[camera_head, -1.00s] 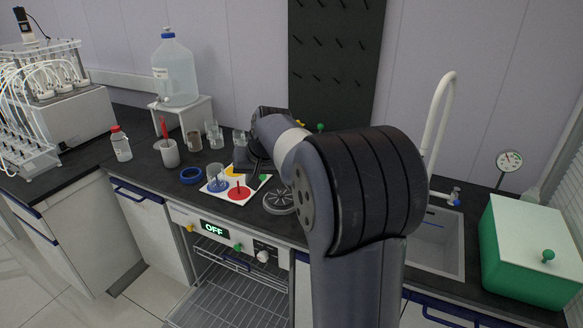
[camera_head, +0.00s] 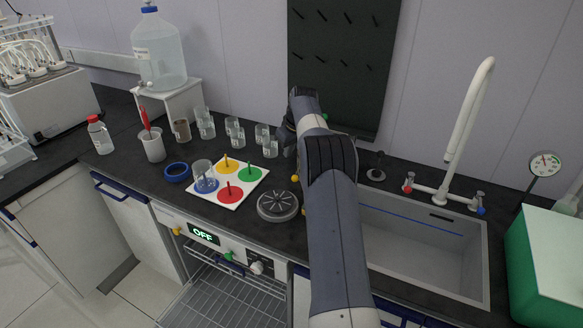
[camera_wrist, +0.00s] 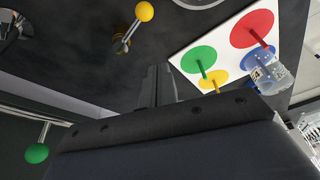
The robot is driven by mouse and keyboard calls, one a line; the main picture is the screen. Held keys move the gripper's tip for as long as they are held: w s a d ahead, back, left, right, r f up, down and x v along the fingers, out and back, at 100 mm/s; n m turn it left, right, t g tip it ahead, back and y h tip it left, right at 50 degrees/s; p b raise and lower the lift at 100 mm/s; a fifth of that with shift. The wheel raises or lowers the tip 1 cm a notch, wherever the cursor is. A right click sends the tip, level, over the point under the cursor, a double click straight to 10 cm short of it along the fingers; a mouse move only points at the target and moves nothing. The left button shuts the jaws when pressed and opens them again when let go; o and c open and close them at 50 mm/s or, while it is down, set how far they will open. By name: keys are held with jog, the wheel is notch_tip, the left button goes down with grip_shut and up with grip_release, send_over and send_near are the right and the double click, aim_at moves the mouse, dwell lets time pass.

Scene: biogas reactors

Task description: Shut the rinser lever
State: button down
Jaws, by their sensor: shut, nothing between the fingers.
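In the wrist view a small lever with a yellow ball knob (camera_wrist: 145,12) stands on a metal stem above the dark counter; I take it as the rinser lever. The yellow knob also shows in the head view (camera_head: 295,178), left of my arm. The round ribbed rinser disc (camera_head: 278,205) lies to its left in the head view; only its rim shows in the wrist view. My gripper (camera_wrist: 157,84) is shut and empty, with the yellow knob ahead of it to the upper left in the wrist view. In the head view my arm hides part of the lever area.
A green ball (camera_wrist: 37,153) on a metal rod is at the wrist view's lower left. A white board with coloured discs (camera_head: 253,178) lies left of the rinser. Several glass beakers (camera_head: 236,132) stand behind it. The sink (camera_head: 420,250) and tap (camera_head: 465,125) are right of my arm.

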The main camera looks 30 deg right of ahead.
jog(key=shift+w+d+f, duration=0.1)
jog(key=shift+d, duration=0.1)
jog(key=p+x, duration=0.2)
jog(key=x, duration=0.7)
jog(key=shift+f, duration=0.35)
jog(key=shift+s+d+r+p, duration=0.15)
jog(key=shift+s+p, duration=0.1)
jog(key=shift+s, duration=0.35)
jog(key=shift+s+d+p, duration=0.15)
jog(key=shift+s+p, duration=0.1)
jog(key=shift+s, duration=0.35)
jog(key=shift+s+d+r+p, duration=0.1)
jog(key=shift+s+d+p, duration=0.15)
jog(key=shift+s, duration=0.3)
jog(key=shift+s, duration=0.1)
